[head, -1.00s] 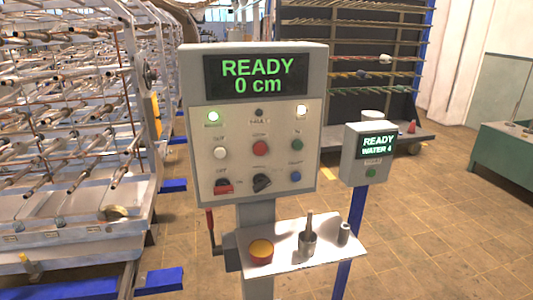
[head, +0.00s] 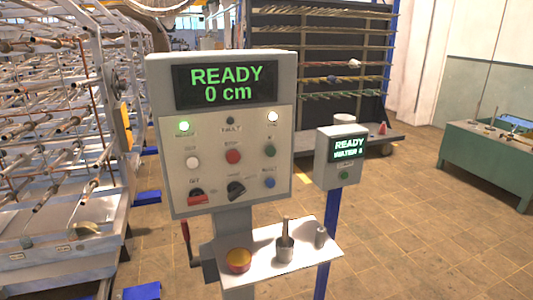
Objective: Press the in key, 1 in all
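The control panel (head: 225,130) stands upright on a post, its display (head: 226,85) reading READY 0 cm in green. The white one's label looks like OUT. The green one's label is very small and looks like IN. Neither of my grippers is in view.
A smaller box (head: 341,158) reading READY stands on a blue post at right. A shelf (head: 265,258) under the panel holds a yellow-red round object (head: 238,261), a cup with a tool (head: 285,247) and a small cylinder (head: 320,237).

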